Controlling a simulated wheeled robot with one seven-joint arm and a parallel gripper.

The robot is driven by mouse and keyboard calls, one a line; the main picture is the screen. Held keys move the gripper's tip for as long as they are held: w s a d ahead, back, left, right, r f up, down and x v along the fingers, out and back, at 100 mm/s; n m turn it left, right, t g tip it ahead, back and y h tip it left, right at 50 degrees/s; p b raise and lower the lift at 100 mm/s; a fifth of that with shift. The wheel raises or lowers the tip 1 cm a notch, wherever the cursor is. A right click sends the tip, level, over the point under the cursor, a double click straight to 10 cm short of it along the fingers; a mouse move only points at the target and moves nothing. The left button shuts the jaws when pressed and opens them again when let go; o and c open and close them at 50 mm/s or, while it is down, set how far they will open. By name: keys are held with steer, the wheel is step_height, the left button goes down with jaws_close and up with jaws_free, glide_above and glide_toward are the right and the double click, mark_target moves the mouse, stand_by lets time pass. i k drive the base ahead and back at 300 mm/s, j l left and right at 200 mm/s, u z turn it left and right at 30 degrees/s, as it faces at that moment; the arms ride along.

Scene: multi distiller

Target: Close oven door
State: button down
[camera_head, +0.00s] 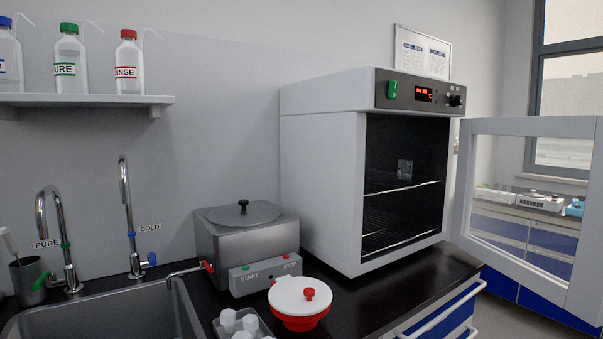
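The white oven (320,185) stands on the black counter right of the middle. Its dark inside shows wire racks (395,190), and a small pale item (404,168) is at the back above the upper rack. The oven door (477,190) is wide open and swung out to the right; it has a white frame around a clear window. The door's right edge lies at or near the picture's edge. I see no handle clearly. My gripper is not in view.
Left of the oven stand a metal distiller (245,240) and a red bowl with a white lid (298,302). A tray with white pieces (240,325) sits at the front, beside the sink (110,310). A blue-sided drawer (445,315) with a rail handle is below the oven.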

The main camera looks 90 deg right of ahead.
mark_target(528, 204)
steer(key=z, duration=1.5)
steer(key=l+z, duration=0.15)
steer(key=z, duration=0.3)
steer(key=l+z, duration=0.15)
steer(key=z, duration=0.3)
steer(key=l+z, duration=0.15)
steer(key=z, duration=0.3)
steer(key=l+z, duration=0.15)
steer(key=z, duration=0.3)
